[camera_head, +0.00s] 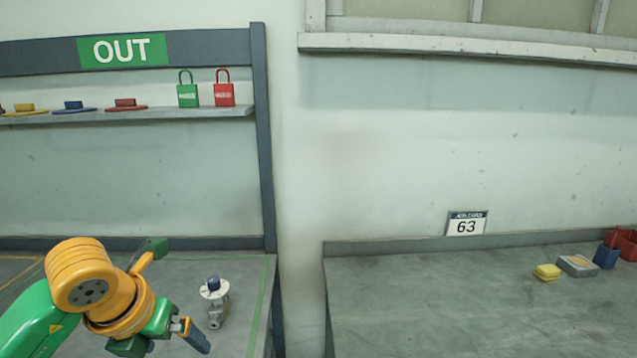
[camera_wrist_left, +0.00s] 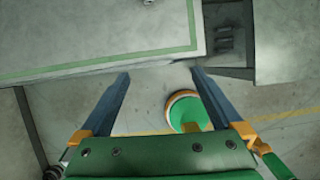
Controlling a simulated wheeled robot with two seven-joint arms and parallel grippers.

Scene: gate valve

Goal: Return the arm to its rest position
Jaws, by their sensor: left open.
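My left arm comes in at the lower left of the head view. Its green and orange left gripper (camera_head: 178,298) is open and empty, close to the left bench. In the left wrist view, the two dark blue fingers of the gripper (camera_wrist_left: 160,78) stand wide apart with nothing between them. A small metal gate valve (camera_head: 216,312) with a white round plate and a blue cap stands upright on the left bench. It is just right of the gripper and looks apart from it. My right gripper shows in neither view.
The left bench (camera_head: 240,285) has a green border line, and its edge also crosses the wrist view (camera_wrist_left: 60,65). A gap separates the benches.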

